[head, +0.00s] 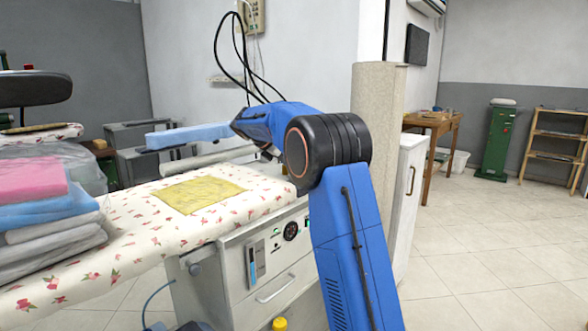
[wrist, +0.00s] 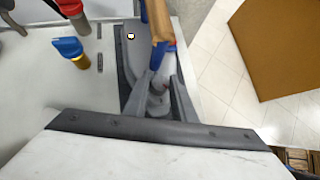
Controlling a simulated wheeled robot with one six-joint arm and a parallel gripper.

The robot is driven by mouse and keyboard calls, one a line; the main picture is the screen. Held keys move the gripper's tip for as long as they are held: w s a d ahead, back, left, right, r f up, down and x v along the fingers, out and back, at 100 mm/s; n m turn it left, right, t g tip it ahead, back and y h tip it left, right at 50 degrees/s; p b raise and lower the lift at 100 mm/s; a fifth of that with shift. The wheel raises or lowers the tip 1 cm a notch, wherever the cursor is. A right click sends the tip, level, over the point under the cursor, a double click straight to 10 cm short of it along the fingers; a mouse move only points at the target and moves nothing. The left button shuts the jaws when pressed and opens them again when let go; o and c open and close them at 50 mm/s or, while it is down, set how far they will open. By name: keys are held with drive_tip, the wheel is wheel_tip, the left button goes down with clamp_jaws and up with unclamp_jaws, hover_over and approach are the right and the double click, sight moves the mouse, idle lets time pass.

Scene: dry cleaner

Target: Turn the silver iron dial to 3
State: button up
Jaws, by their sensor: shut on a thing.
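In the wrist view, the two grey fingers of my gripper (wrist: 160,98) are closed around a small pale grey piece, which appears to be the silver iron dial (wrist: 157,88). The fingers cover most of it, and no numbers or pointer can be read. Just beyond the fingertips is a brown handle-like part (wrist: 161,22) with a blue section below it. A dark grey part with a small light spot lies to its left. In the head view my blue arm hides the gripper and the dial.
A blue knob (wrist: 70,47) and a partly visible red one (wrist: 72,8) stand left of my gripper. The floral ironing board (head: 130,235) holds a yellow cloth (head: 201,194) and folded laundry (head: 45,205). A control panel (head: 268,248) is below. Open floor lies at right.

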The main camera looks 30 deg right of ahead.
drive_tip(key=shift+w+m+g, duration=0.2)
drive_tip(key=shift+m+g, duration=0.7)
drive_tip(key=shift+m, duration=0.3)
drive_tip(key=o, duration=1.1)
drive_tip(key=shift+c, duration=0.2)
drive_tip(key=shift+a, duration=0.1)
drive_tip(key=v, duration=1.7)
drive_tip(key=shift+w+r, duration=0.15)
drive_tip(key=shift+w, duration=0.1)
